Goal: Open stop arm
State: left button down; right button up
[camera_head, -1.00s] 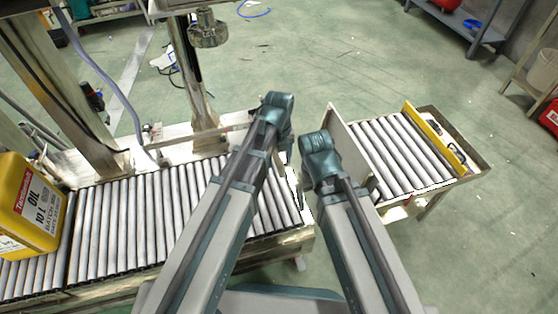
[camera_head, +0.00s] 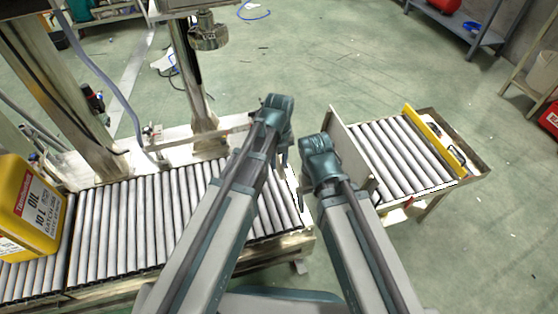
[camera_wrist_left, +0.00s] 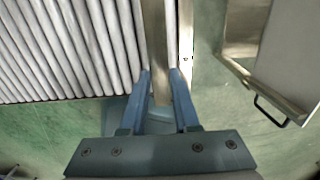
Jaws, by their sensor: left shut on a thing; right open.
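My left gripper (camera_head: 284,158) is at the right end of the left roller conveyor (camera_head: 150,220). In the left wrist view its two blue fingers (camera_wrist_left: 160,88) are on either side of a narrow metal bar, which looks like the stop arm (camera_wrist_left: 155,40), and are shut on it. The bar runs along the ends of the rollers; in the head view my left arm mostly hides it. My right gripper (camera_head: 305,200) is open and empty, in the gap between the two conveyors. Its fingers are partly hidden by its own wrist.
A yellow oil can (camera_head: 30,210) stands on the left conveyor. A second, short roller conveyor (camera_head: 400,155) is at right, with an upright plate (camera_head: 348,148) on its near-left edge and a yellow rail (camera_head: 435,140). A metal post (camera_head: 190,70) rises behind the left conveyor.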

dwell(0.7)
pick_arm(q)
jog(key=w+a+r+g+h+p, duration=0.1)
jog(key=w+r+g+p, duration=0.1)
jog(key=r+p, duration=0.2)
jog(key=w+r+g+h+p, duration=0.1)
jog(key=w+r+g+p, duration=0.1)
jog(key=r, duration=0.5)
jog(key=shift+a+g+p, duration=0.35)
jog(key=shift+g+p, duration=0.25)
jog(key=shift+p, duration=0.55)
jog(key=c, duration=0.6)
grip_release()
jog(key=shift+c, duration=0.2)
jog(key=p+v, duration=1)
jog(key=v, duration=0.2)
jog(key=shift+p, duration=0.3)
